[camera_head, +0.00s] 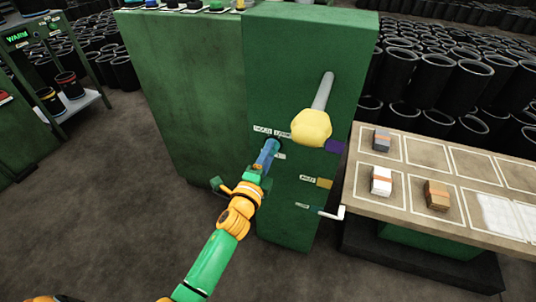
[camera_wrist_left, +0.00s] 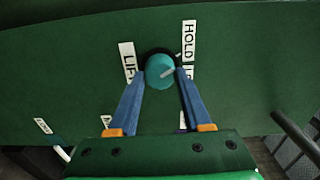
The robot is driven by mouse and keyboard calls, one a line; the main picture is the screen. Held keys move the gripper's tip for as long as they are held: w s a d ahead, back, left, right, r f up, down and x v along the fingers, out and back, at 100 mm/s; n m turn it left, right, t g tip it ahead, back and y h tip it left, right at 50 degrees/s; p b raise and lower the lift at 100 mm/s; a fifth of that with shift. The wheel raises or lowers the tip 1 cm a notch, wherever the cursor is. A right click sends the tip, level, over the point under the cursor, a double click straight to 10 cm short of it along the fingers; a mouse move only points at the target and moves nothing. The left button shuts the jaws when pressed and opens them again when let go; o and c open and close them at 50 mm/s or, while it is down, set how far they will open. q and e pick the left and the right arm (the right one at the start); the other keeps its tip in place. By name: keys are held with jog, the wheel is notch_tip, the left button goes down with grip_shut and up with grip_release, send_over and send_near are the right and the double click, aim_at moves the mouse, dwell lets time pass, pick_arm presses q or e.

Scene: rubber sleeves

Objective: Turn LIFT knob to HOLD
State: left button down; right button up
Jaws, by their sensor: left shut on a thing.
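The teal round knob (camera_wrist_left: 160,71) sits on the green panel, with a dark ring around it. Its pale pointer line slants right and slightly up, toward the area below the HOLD label (camera_wrist_left: 189,40). A label reading LIFT (camera_wrist_left: 127,62) is on the knob's left, and another label (camera_wrist_left: 188,73), partly hidden by a finger, is on its right. My left gripper (camera_wrist_left: 161,80) has its blue fingers on both sides of the knob, shut on it. In the head view the left gripper (camera_head: 269,151) reaches the panel and hides most of the knob. My right gripper is not in view.
A yellow-ended lever (camera_head: 311,127) juts from the green cabinet (camera_head: 300,60) close to the right of my gripper. A white crank (camera_head: 337,213) sticks out lower down. A table (camera_head: 405,205) with several small blocks stands at right. Black sleeves crowd the back.

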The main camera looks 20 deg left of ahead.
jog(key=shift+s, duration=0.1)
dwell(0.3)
pick_arm(q)
jog(key=shift+c, duration=1.8)
grip_release()
jog(key=shift+s, duration=0.1)
jog(key=s+p, duration=0.1)
jog(key=s, duration=0.6)
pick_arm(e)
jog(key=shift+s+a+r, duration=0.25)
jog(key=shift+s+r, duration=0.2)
pick_arm(q)
jog(key=shift+a, duration=0.1)
